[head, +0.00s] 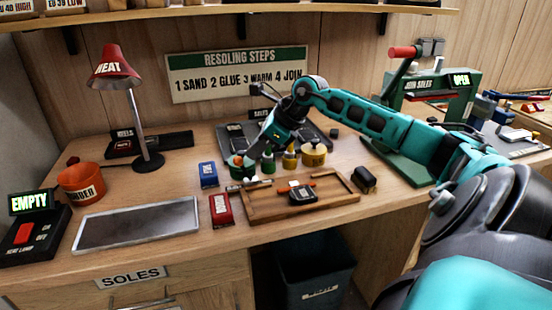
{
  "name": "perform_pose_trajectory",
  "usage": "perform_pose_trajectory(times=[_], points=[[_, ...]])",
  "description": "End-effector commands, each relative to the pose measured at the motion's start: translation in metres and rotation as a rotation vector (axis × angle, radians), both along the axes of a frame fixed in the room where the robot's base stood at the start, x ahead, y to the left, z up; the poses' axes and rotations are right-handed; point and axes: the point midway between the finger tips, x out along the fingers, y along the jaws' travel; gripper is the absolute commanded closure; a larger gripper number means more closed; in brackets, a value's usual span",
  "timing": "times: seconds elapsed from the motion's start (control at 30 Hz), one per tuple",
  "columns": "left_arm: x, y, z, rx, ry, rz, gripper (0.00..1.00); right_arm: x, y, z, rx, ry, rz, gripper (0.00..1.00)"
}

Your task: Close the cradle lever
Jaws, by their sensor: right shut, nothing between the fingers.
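A wooden tray-like cradle (340,204) lies near the front edge of the bench. A small dark device (302,195) with an orange strip sits in it. Whether this strip is the lever, and how it stands, is too small to tell. My right gripper (246,172) is shut and empty, pointing down above the back left corner of the cradle, among small pots. I cannot tell whether it touches anything. My left gripper is not in view.
Red (221,209) and blue (208,174) blocks stand left of the cradle, and a black block (365,180) stands right. Yellow pots (313,154) stand behind. A green press (425,95) reads OPEN. A red lamp (115,68) and a grey plate (138,224) are left.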

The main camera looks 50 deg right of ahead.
Motion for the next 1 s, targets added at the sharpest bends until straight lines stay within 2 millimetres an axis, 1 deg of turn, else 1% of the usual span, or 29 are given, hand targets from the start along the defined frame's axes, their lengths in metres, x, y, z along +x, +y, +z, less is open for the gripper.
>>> perform_pose_trajectory(times=[0.13, 0.4, 0.6, 1.0], points=[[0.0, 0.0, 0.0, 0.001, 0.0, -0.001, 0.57, 0.003, 0.002, 0.002, 0.0, -0.002, 0.0, 1.0], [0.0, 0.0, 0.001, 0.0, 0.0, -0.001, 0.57, 0.01, 0.015, 0.001, 0.002, -0.001, 0.001, 1.0], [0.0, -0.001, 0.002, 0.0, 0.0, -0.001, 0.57, 0.013, 0.02, 0.0, 0.001, 0.0, 0.001, 1.0], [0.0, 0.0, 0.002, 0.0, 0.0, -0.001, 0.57, 0.015, 0.023, -0.001, 0.001, 0.001, 0.0, 1.0]])
